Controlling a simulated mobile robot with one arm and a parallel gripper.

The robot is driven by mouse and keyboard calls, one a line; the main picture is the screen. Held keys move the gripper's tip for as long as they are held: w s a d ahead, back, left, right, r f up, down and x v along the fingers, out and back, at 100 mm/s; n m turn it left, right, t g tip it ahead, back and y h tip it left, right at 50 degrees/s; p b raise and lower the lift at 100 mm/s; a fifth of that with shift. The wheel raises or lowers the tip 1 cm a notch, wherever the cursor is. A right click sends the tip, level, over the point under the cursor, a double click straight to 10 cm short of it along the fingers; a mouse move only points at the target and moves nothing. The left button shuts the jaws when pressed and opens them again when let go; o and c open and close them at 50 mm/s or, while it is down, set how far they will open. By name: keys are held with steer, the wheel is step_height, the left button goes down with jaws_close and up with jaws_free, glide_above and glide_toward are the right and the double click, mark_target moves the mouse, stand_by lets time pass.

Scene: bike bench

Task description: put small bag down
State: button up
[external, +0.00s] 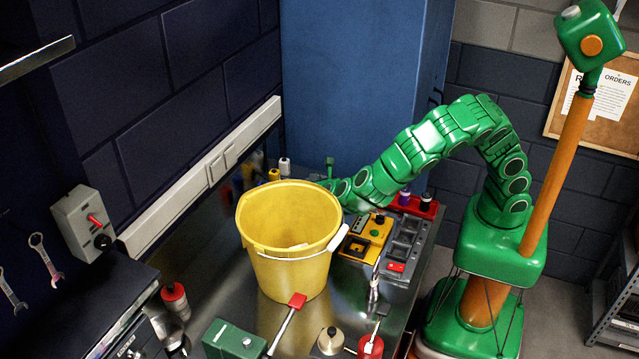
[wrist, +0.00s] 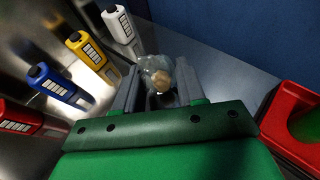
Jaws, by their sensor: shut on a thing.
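The small bag (wrist: 157,72) is clear, with a tan lump inside, and shows in the wrist view between the grey fingers of my gripper (wrist: 157,84). The fingers are shut on it. The steel bench top (wrist: 215,58) lies beyond it; I cannot tell whether the bag touches the bench. In the external view my green arm reaches left across the bench to behind the yellow bucket (external: 285,265), which hides the bag and my fingertips.
In the wrist view white (wrist: 120,28), yellow (wrist: 88,55), blue (wrist: 62,86) and red (wrist: 20,120) bottles stand left of the fingers. A red tray (wrist: 290,122) is at the right. The blue cabinet (external: 365,75) stands behind the bench. Tools crowd the bench front.

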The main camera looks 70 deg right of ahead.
steer(key=shift+f, duration=0.7)
steer(key=shift+f, duration=0.1)
steer(key=o, duration=1)
steer(key=v, duration=1.2)
